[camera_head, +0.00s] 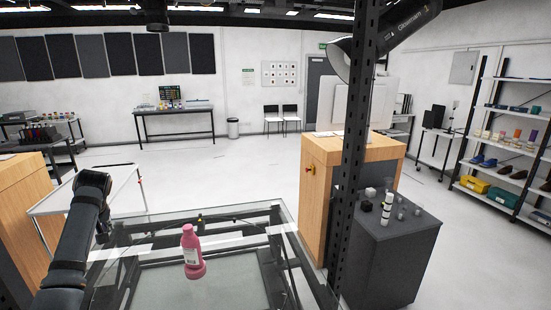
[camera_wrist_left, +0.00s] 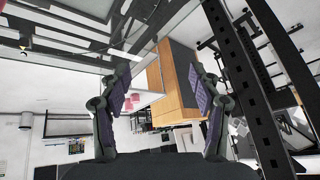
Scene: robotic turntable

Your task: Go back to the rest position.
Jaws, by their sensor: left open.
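A pink bottle (camera_head: 191,250) with a pale label stands upright on the glass-topped table (camera_head: 226,291) in front of me. My left arm comes in from the left of the head view and bends downward left of the bottle; its gripper is hard to make out there. In the left wrist view my left gripper (camera_wrist_left: 160,98) is open, its two dark fingers wide apart with nothing held between them. A small pink patch shows beside one finger in that view; I cannot tell whether it is the bottle. My right gripper is in neither view.
A dark upright post (camera_head: 354,150) stands right of the table. Behind it are a wooden cabinet (camera_head: 318,200) and a dark grey cabinet (camera_head: 385,255) with small items on top. A white table (camera_head: 85,192) stands at left. Open floor (camera_head: 230,170) lies beyond.

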